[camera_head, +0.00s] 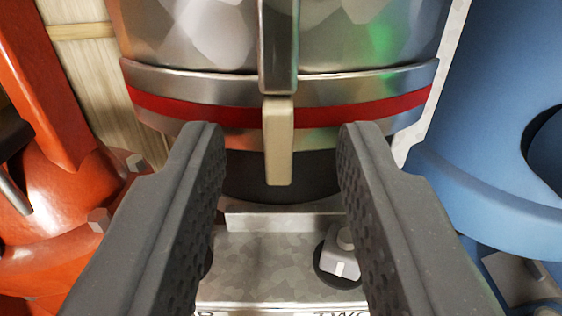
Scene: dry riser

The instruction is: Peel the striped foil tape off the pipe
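The striped foil tape (190,111), silver with a red middle stripe, is wrapped around the shiny metal pipe (190,35). A beige tab (278,150) hangs down over the front of the tape, below a vertical metal strip (278,45) on the pipe. My gripper (281,128) is open, one dark finger on each side of the tab. The tab lies between the fingertips with a gap on both sides. The fingers hide parts of the tape's lower edge, and I cannot tell how far the tips are from the pipe.
An orange-red pipe fitting (60,190) with bolts stands at the left and a large blue body (490,130) at the right. Below the pipe is a grey metal bracket (270,255) with a bolt (342,255) and a partly hidden lettered label. Wooden boards (85,60) show behind.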

